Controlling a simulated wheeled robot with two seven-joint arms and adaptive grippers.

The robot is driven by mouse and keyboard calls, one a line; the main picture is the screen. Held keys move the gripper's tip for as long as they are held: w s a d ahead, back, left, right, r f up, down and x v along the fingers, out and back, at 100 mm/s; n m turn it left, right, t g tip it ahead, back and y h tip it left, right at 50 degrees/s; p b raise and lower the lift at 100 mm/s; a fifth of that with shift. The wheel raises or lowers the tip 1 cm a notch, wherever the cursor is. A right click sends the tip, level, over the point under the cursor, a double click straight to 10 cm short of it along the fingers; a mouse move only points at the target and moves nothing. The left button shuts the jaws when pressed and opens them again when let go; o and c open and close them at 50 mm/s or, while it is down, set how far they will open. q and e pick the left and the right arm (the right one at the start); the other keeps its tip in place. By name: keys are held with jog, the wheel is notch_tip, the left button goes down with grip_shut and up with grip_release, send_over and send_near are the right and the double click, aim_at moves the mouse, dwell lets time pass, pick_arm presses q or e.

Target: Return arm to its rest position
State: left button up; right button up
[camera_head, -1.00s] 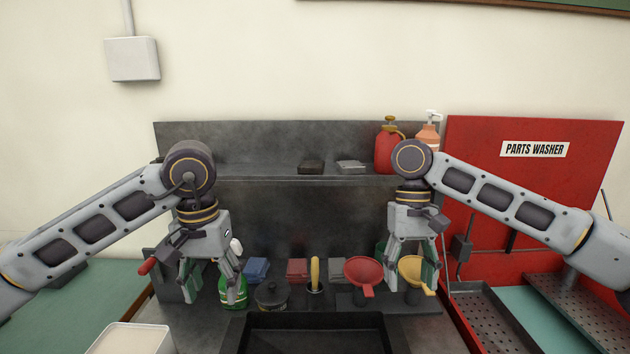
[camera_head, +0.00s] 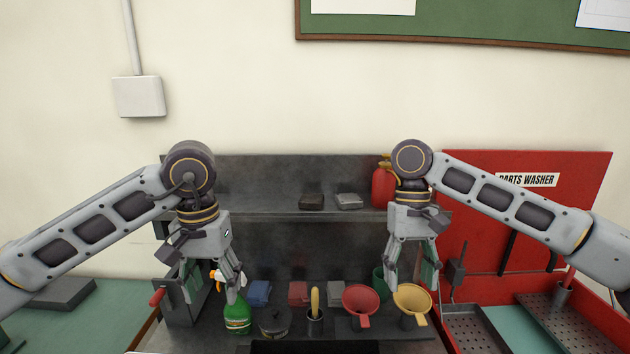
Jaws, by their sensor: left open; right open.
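My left gripper (camera_head: 212,282) hangs fingers down on the left, in front of the bench's left part. It is open, with nothing between its fingers. A green spray bottle (camera_head: 238,318) stands behind and just right of its fingers, partly covered by them. My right gripper (camera_head: 413,280) hangs fingers down on the right, open and empty. A yellow funnel (camera_head: 412,299) shows below and behind its fingers. Both arms are bent alike, reaching in from the sides.
The dark bench shelf (camera_head: 275,200) holds two small blocks and a red bottle (camera_head: 382,187). Below are a red funnel (camera_head: 361,301), a lidded pot (camera_head: 274,321) and a yellow-handled tool (camera_head: 315,305). The red parts washer (camera_head: 580,200) stands right. A green tabletop (camera_head: 90,320) lies left.

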pick_arm(q)
jog(key=shift+r+p, duration=1.45)
jog(key=shift+r, duration=0.35)
pick_arm(e)
jog(key=shift+r, duration=1.8)
pick_arm(q)
jog(key=shift+r+p, duration=0.4)
pick_arm(e)
jog(key=shift+r, duration=0.45)
pick_arm(q)
jog(key=shift+s+f, duration=0.1)
pick_arm(e)
jog(key=shift+s+f, duration=0.1)
